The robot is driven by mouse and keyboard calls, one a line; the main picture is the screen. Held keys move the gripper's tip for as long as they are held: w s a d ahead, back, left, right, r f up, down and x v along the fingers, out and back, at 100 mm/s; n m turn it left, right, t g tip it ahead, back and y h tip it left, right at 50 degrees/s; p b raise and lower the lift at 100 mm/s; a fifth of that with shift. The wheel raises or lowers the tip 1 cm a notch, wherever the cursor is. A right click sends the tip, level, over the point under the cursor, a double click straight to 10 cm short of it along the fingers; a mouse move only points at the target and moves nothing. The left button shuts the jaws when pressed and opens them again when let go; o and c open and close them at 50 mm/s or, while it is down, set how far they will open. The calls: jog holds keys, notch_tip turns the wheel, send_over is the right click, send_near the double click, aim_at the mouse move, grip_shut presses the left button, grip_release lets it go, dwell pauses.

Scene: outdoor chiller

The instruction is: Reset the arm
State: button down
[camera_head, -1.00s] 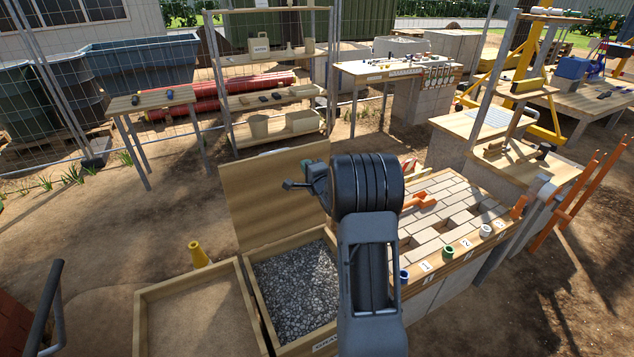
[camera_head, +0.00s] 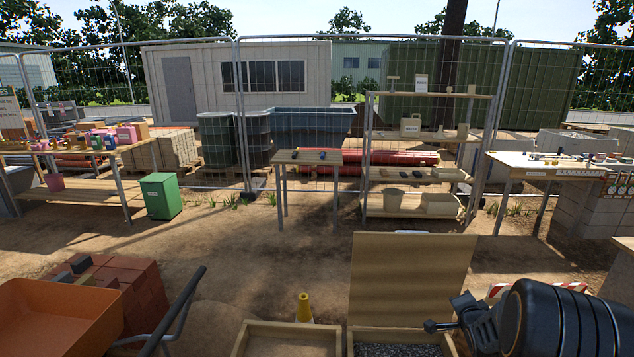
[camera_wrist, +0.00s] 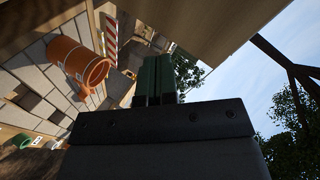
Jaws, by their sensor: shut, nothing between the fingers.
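My gripper (camera_head: 436,326) shows at the bottom right of the head view, at the end of my dark arm, in front of the upright wooden lid and above the gravel box. In the wrist view its two green fingers (camera_wrist: 156,80) are side by side and shut, with nothing held. My arm's black rounded joint fills the lower right corner of the head view.
The wooden lid (camera_head: 412,280) stands behind the gravel (camera_head: 400,350) box. An orange wheelbarrow (camera_head: 60,315) and bricks are lower left. In the wrist view an orange cylinder (camera_wrist: 75,62) lies over paving (camera_wrist: 50,100).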

jog(key=s+a+n+g+y, duration=0.1)
jog(key=s+a+n+g, duration=0.75)
jog(key=s, duration=0.35)
jog(key=s+a+r+n+y, duration=0.1)
jog(key=s+a+r+n, duration=0.2)
jog(key=a, duration=0.4)
jog(key=s+a+r+n+y, duration=0.1)
jog(key=s+a+r+n, duration=0.2)
jog(key=s+a+r, duration=0.2)
jog(key=s+a, duration=0.2)
jog(key=a, duration=0.1)
jog(key=shift+s+r+y, duration=0.25)
jog(key=shift+y, duration=0.05)
jog(key=shift+n, duration=0.25)
